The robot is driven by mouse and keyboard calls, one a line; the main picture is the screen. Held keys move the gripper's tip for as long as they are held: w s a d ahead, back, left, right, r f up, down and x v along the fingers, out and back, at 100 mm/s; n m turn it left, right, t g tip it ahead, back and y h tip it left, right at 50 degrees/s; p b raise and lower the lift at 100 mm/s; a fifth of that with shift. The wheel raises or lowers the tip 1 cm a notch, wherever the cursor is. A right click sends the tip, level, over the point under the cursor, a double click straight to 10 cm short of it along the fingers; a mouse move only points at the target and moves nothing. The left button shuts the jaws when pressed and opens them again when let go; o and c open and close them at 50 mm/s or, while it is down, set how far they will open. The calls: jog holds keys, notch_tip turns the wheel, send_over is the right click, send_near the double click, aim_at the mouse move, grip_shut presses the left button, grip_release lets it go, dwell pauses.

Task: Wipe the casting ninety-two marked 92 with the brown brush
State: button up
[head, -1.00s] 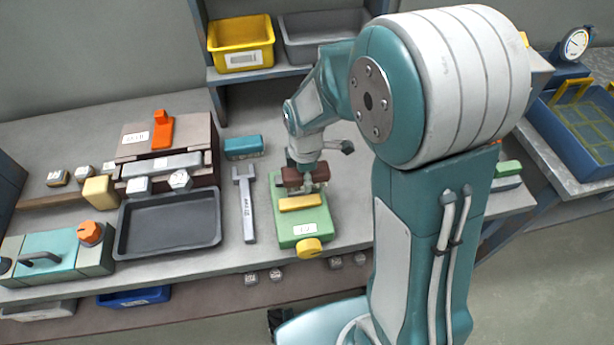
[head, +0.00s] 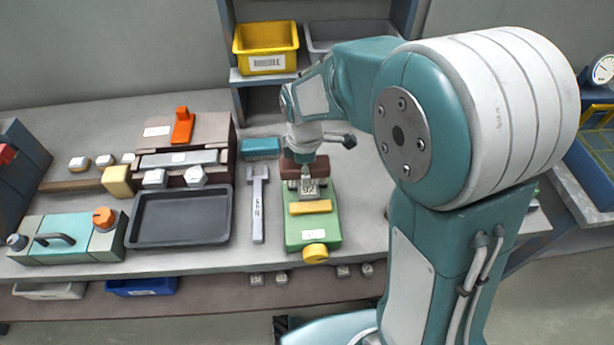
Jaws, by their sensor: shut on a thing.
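The grey casting ninety-two (head: 309,190) sits at the back of the green fixture (head: 293,228), behind its yellow bar (head: 310,207). Its mark faces up and appears to read 92. The brown brush (head: 292,167) is at my gripper (head: 305,170), right behind and above the casting. My gripper is shut on the brush; its fingers are small and partly hidden by the wrist. I cannot tell whether the brush touches the casting.
A grey wrench (head: 258,212) and a dark tray (head: 179,240) lie left of the fixture. A teal block (head: 260,148) is behind the wrench. Several small marked castings stand at the left, including one at the brown press (head: 196,176). A yellow bin (head: 266,62) is on the shelf.

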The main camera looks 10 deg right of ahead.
jog(key=shift+a+r, duration=0.35)
jog(key=shift+r, duration=0.4)
jog(key=shift+a+r, duration=0.3)
jog(key=shift+r, duration=0.4)
jog(key=shift+d+r, duration=0.2)
jog(key=shift+d, duration=0.25)
jog(key=shift+a, duration=0.25)
